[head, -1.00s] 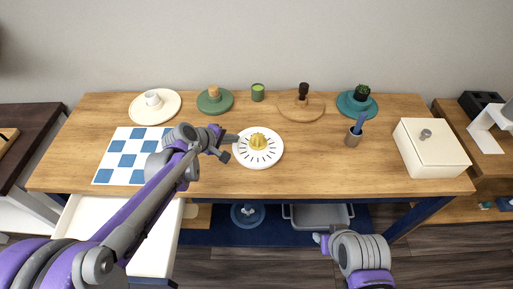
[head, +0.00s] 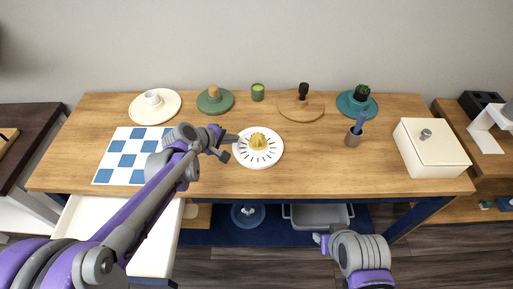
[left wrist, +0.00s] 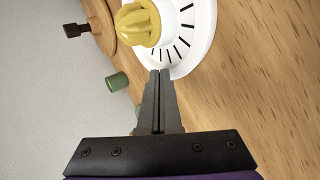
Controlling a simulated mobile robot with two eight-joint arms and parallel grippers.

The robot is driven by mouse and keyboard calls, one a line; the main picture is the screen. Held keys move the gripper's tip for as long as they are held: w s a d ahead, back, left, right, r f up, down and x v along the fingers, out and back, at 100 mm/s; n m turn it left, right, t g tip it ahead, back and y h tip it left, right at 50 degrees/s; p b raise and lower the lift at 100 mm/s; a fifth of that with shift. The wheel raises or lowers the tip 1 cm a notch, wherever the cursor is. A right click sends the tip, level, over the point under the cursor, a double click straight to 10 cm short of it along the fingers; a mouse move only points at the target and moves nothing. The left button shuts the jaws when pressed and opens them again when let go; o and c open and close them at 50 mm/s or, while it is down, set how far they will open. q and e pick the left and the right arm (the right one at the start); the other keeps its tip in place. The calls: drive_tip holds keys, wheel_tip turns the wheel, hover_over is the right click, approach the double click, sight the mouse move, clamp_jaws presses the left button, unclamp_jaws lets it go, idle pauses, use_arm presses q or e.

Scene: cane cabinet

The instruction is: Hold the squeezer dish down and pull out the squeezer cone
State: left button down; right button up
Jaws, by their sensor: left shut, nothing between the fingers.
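The squeezer dish (head: 262,162) is a round white plate with dark radial slots, standing on the wooden table. The yellow ribbed squeezer cone (head: 258,141) sits upright in its middle. My left gripper (head: 235,139) is shut and empty, its tips at the dish's left rim. In the left wrist view the closed fingers (left wrist: 160,76) overlap the edge of the dish (left wrist: 190,45), with the cone (left wrist: 138,25) just beyond; I cannot tell if the tips press on the rim. My right gripper (head: 322,240) is low in front of the table, partly seen, its jaws unclear.
A blue-white checkered board (head: 128,155) lies left of the dish. Behind stand a green cup (head: 258,92), a green dish (head: 226,104) and a round wooden board (head: 287,110). A brown cup (head: 352,140) and a cream box (head: 430,150) stand right.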

sight(259, 136)
drive_tip(key=shift+s+f+b, duration=0.1)
drive_tip(key=shift+f+b, duration=0.4)
drive_tip(key=shift+f, duration=0.1)
drive_tip(key=shift+o, duration=0.3)
idle(1.5)
